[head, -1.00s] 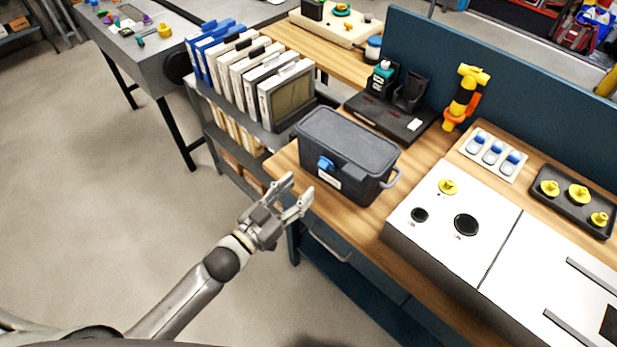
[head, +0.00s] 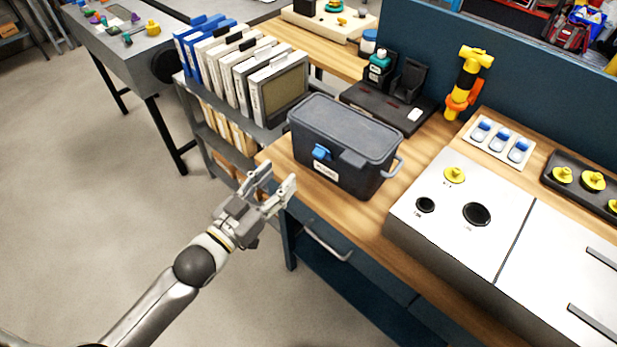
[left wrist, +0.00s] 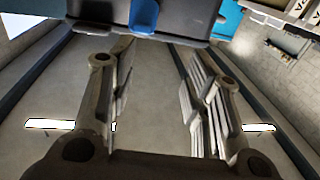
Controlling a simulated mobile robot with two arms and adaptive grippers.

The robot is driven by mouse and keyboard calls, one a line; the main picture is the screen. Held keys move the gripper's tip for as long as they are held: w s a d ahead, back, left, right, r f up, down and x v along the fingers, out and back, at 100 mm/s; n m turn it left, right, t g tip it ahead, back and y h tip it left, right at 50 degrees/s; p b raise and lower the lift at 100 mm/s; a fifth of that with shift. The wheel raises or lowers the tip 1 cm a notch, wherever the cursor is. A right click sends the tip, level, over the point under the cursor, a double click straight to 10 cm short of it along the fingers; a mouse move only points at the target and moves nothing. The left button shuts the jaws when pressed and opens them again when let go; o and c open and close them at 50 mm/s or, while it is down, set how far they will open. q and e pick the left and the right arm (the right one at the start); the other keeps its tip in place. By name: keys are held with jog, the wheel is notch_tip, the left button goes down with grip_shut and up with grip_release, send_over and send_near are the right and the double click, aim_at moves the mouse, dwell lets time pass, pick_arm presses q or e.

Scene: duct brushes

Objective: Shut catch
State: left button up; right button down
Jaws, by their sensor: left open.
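A dark grey lidded box (head: 335,166) stands on the wooden bench, its lid (head: 348,124) lying down on it. A blue catch (head: 321,152) is on its front face, above a white label; I cannot tell whether it is fastened. The catch (left wrist: 144,15) also shows at the top of the left wrist view, beyond the fingers and a little left of the middle between them. My left gripper (head: 279,177) is open and empty, in front of and left of the catch, apart from the box. My right gripper is not in view.
A cart of binders (head: 240,70) is at the back left. The bench edge and a drawer handle (head: 328,246) lie below the box.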

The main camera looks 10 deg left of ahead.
aim_at(316, 156)
pick_arm(q)
jog(key=shift+m+g+h, duration=0.4)
jog(key=shift+g+h, duration=0.1)
jog(key=x, duration=0.3)
jog(key=d+b+x, duration=0.1)
jog(key=x, duration=0.2)
jog(key=s+x, duration=0.1)
jog(key=x, duration=0.3)
jog(key=shift+s+d+f+b, duration=0.1)
jog(key=shift+d+f+b, duration=0.05)
jog(key=shift+d+b, duration=0.25)
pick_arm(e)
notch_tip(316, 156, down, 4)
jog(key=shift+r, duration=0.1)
pick_arm(q)
jog(key=shift+a, duration=0.1)
jog(key=shift+c, duration=0.4)
